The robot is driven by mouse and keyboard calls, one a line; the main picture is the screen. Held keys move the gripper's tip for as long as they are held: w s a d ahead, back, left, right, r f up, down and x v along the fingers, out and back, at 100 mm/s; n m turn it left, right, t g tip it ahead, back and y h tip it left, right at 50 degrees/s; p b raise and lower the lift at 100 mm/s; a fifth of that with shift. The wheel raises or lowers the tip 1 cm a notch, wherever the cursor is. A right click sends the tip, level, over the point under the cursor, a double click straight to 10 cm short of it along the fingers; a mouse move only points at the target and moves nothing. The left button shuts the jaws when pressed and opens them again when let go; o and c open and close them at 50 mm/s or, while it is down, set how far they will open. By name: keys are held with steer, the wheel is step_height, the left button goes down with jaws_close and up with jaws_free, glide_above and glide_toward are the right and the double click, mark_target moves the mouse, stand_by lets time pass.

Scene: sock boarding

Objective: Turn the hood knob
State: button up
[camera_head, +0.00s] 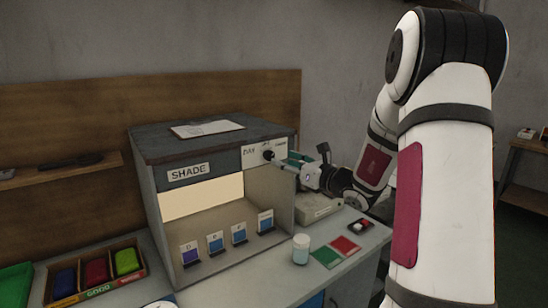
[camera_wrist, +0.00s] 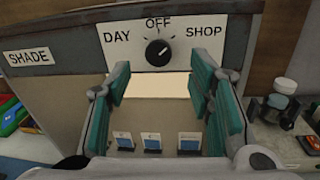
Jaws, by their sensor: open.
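The hood knob (camera_wrist: 158,52) is a round black dial on a white panel labelled DAY, OFF and SHOP. OFF is above it, DAY to the left and SHOP to the right. A pale pointer mark shows on it and seems to slant to the upper right. In the head view the knob (camera_head: 268,155) is on the upper right of the hood front. My gripper (camera_wrist: 162,78) has teal pads spread wide and nothing between them. The knob shows beyond the pads, slightly above the gap and apart from them. In the head view my gripper (camera_head: 288,163) is just right of the knob.
The grey hood (camera_head: 146,185), marked SHADE, holds several upright blue and purple cards. A jar (camera_head: 301,249) and red and green squares stand on the bench in front. A bin of coloured bundles (camera_head: 97,274) is at lower left. The space before the knob looks clear.

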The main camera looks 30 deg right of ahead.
mark_target(271, 156)
steer(key=w, duration=0.3)
steer(key=w+a, duration=0.1)
steer(key=w, duration=0.1)
steer(key=shift+w, duration=0.35)
steer(key=shift+c, duration=0.4)
jaws_close()
